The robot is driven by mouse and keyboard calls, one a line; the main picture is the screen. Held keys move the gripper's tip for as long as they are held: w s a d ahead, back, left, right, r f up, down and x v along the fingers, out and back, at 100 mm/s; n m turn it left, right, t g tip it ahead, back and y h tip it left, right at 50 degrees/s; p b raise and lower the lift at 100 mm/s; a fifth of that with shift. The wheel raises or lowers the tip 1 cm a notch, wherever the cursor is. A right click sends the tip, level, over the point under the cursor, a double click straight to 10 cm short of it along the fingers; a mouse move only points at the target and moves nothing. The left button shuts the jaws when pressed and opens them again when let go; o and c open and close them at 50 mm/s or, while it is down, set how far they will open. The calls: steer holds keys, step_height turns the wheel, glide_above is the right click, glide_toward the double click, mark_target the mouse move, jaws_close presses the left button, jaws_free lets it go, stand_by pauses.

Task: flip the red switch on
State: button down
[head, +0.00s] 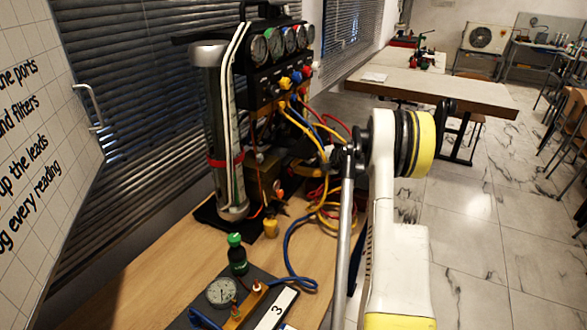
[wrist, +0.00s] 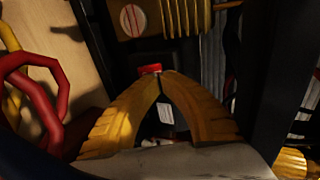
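A small red switch (wrist: 150,68) shows in the wrist view, on a dark part of the rig, just beyond my fingertips. My gripper (wrist: 160,77) has two yellow ribbed fingers whose tips come together right below the switch. The gripper looks shut with nothing between the tips. I cannot tell whether the tips touch the switch or which way it is set. In the head view the gauge rig (head: 268,82) stands on the wooden bench, and my arm reaches in at its right side. The switch cannot be made out there.
Red hoses (wrist: 45,95) loop close on the left in the wrist view. Yellow and blue hoses (head: 291,245) hang in front of the rig. A green bottle (head: 237,254) and a loose round gauge (head: 221,292) are on the bench (head: 130,290) nearer me.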

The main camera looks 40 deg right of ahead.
steer(key=v, duration=0.7)
steer(key=shift+s+r, duration=0.15)
steer(key=shift+s, duration=0.15)
